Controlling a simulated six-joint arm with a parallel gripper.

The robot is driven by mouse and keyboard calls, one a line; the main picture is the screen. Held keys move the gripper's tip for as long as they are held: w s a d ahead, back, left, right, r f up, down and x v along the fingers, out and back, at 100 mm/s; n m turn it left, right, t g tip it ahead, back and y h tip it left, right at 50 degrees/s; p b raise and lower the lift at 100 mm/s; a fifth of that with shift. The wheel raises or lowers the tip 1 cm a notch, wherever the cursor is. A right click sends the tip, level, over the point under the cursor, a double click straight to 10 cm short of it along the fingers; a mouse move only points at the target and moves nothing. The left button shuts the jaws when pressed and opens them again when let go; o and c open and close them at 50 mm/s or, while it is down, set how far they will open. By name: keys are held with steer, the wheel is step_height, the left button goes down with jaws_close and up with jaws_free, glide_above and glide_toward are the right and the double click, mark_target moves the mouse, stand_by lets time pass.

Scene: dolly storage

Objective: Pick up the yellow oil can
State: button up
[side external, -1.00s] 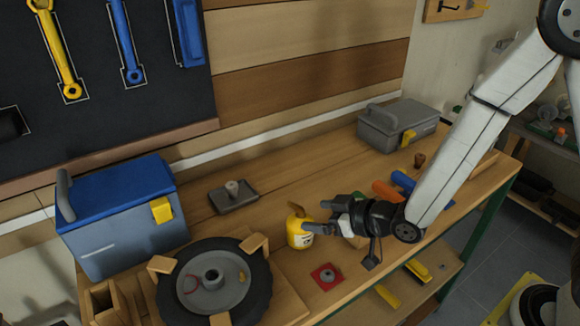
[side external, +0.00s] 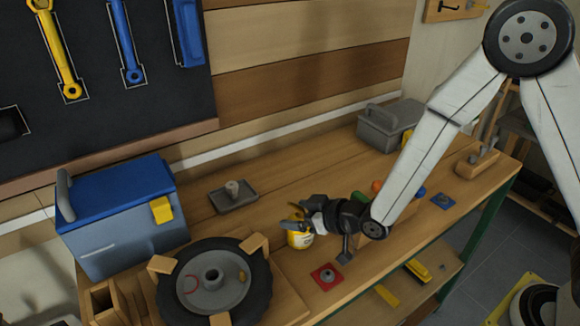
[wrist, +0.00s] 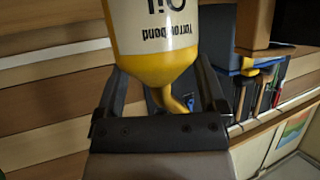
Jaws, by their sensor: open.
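The yellow oil can (side external: 299,240) stands on the wooden workbench, between the wheel and the red square plate. In the wrist view the can (wrist: 152,35) is large, white with black lettering above and yellow at its tapering end. My gripper (side external: 297,226) is at the can from the right, with its fingers around its upper part. In the wrist view my gripper (wrist: 162,88) is open, one finger on each side of the can's yellow end. Whether the fingers touch the can I cannot tell.
A blue-lidded toolbox (side external: 120,218) and a wheel (side external: 214,282) stand to the left. A grey tray (side external: 233,197) lies behind the can, a red plate (side external: 326,277) in front. A grey toolbox (side external: 385,128) is at the back right.

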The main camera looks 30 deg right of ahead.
steer(key=shift+x, duration=0.8)
steer(key=shift+c, duration=0.2)
